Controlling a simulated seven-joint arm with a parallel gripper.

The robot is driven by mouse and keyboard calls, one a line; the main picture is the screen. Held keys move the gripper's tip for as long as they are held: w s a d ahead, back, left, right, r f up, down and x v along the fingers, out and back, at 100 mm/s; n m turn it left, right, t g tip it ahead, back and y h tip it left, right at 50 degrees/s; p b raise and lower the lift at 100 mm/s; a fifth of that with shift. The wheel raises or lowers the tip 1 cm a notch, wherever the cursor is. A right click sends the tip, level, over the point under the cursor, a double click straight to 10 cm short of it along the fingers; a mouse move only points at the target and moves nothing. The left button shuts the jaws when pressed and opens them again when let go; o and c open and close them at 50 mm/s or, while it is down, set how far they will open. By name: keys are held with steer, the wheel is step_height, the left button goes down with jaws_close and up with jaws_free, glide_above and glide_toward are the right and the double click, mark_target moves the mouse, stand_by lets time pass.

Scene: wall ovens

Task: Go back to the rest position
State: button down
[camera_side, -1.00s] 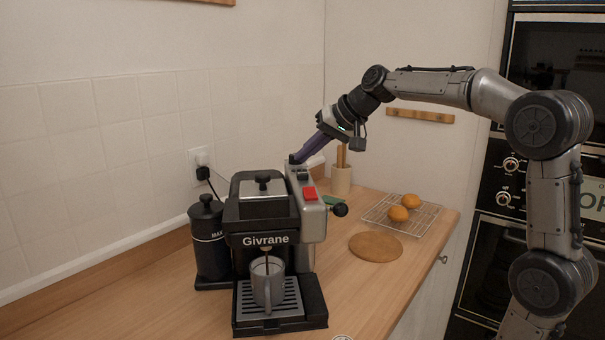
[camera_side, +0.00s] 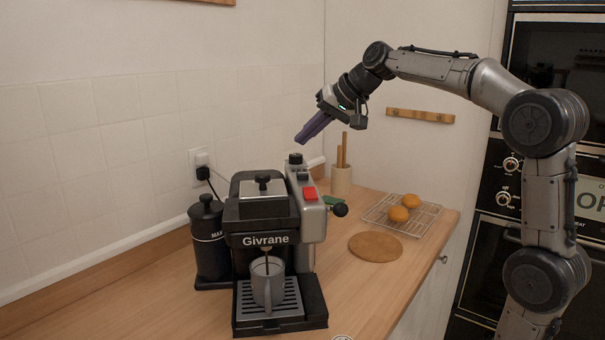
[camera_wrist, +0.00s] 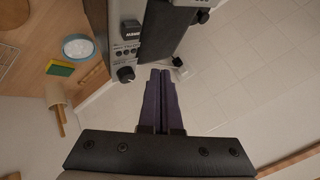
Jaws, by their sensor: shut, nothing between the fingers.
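My gripper (camera_side: 304,138) has purple fingers, pressed together with nothing between them. In the side view it is in the air, a little above the right rear top of the coffee machine (camera_side: 264,240), apart from its black knob (camera_side: 295,158). In the wrist view the shut fingers (camera_wrist: 159,75) point toward the machine's control side (camera_wrist: 127,45), and the black knob (camera_wrist: 126,74) shows just left of the fingertips. A grey mug (camera_side: 267,284) stands on the machine's drip tray, under the spout, with a dark stream above it.
A black grinder (camera_side: 207,240) stands left of the machine. To the right are a utensil holder (camera_side: 341,181), a round wooden board (camera_side: 375,247) and a wire rack (camera_side: 426,217) with two orange-brown round items. A green-yellow sponge (camera_wrist: 60,68) lies behind the machine. Air above the counter is free.

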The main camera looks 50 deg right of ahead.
steer(key=s+a+n, duration=0.3)
steer(key=s+a, duration=0.8)
steer(key=s+f+n+g+h, duration=0.1)
steer(key=s+f+n+g, duration=0.2)
steer(key=s+f, duration=1.5)
steer(key=shift+s+a+f+n+g, duration=0.3)
steer(key=shift+s+a+f+n, duration=0.1)
steer(key=shift+f+n, duration=0.5)
stand_by(4.2)
